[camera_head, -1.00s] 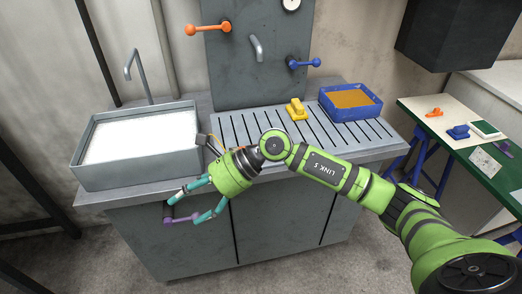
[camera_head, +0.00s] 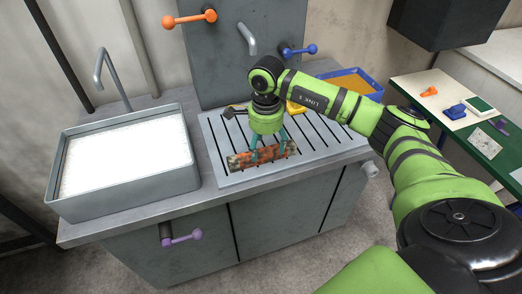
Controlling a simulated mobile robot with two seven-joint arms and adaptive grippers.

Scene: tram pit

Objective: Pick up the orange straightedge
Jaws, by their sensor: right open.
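A small orange tool (camera_head: 429,92), likely the orange straightedge, lies on the pale board at the right; it is too small to make out in detail. My right gripper (camera_head: 268,156) is over the slotted counter, well to the left of that tool. Its teal fingers point down, open, at a flat plate (camera_head: 240,161) mottled rust-orange and green. The fingers overlap the plate in view; I cannot tell whether they touch it. My left gripper is not in view.
A sink of white foam (camera_head: 125,160) is at the left. A yellow tool (camera_head: 296,107) and a blue tray (camera_head: 377,96) are behind my right arm. A blue tool (camera_head: 453,111) lies near the orange one. A purple handle (camera_head: 182,239) sticks out of the cabinet front.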

